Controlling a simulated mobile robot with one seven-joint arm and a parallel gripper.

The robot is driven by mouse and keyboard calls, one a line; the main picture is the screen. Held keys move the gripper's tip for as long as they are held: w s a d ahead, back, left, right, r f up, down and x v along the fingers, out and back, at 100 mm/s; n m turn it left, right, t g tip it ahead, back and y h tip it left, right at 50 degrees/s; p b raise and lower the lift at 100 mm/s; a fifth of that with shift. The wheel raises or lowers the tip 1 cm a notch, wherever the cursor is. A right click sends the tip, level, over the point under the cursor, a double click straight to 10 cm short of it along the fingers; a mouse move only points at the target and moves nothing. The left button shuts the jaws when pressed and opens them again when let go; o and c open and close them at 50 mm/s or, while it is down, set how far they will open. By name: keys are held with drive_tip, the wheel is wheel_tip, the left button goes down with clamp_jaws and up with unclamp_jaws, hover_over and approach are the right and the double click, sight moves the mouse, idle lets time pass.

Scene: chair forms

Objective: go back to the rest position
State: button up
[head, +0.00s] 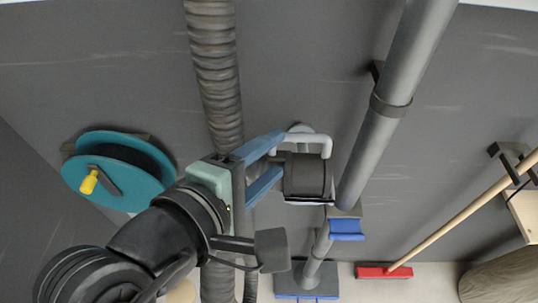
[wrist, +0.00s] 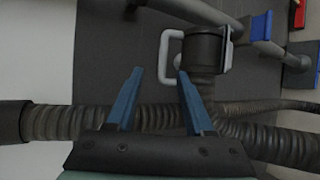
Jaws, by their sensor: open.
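My gripper (head: 281,154) is open, with two blue fingers pointing right in the head view. In the wrist view its fingers (wrist: 160,72) are spread and nothing is clamped between them. A dark cylindrical fitting (head: 306,175) with a light grey loop handle (head: 328,146) is just beyond the fingertips. In the wrist view the handle (wrist: 164,56) lies ahead of the gap between the tips, and the fitting (wrist: 203,53) is ahead of the right finger. I cannot tell whether a finger touches either. No rest position is marked in view.
A ribbed hose (head: 213,75) hangs behind my gripper. A grey pipe (head: 385,105) slants down on the right. A teal reel (head: 115,165) with a yellow knob is at left. A red-headed broom (head: 384,272) leans at right. Open wall shows between pipe and broom.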

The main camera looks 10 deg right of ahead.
idle(0.4)
drive_tip(key=w+a+r+m+t+y, duration=0.2)
drive_tip(key=w+r+m+t, duration=0.15)
drive_tip(key=r, duration=0.45)
drive_tip(key=w+a+r+m+t+y, duration=0.2)
drive_tip(key=w+r+t, duration=0.25)
drive_tip(key=r, duration=0.25)
drive_tip(key=s+a+r+m+t+y, duration=0.1)
drive_tip(key=s+r+m+t+y, duration=0.1)
drive_tip(key=r+t, duration=0.3)
drive_tip(key=s+a+r+m+t+y+b, duration=0.1)
drive_tip(key=s+r+m+t+y, duration=0.2)
drive_tip(key=r, duration=1)
drive_tip(key=s+m+t, duration=0.1)
drive_tip(key=s+t, duration=0.1)
drive_tip(key=shift+s+r+y, duration=0.15)
drive_tip(key=shift+s+y, duration=0.15)
drive_tip(key=shift+a, duration=0.15)
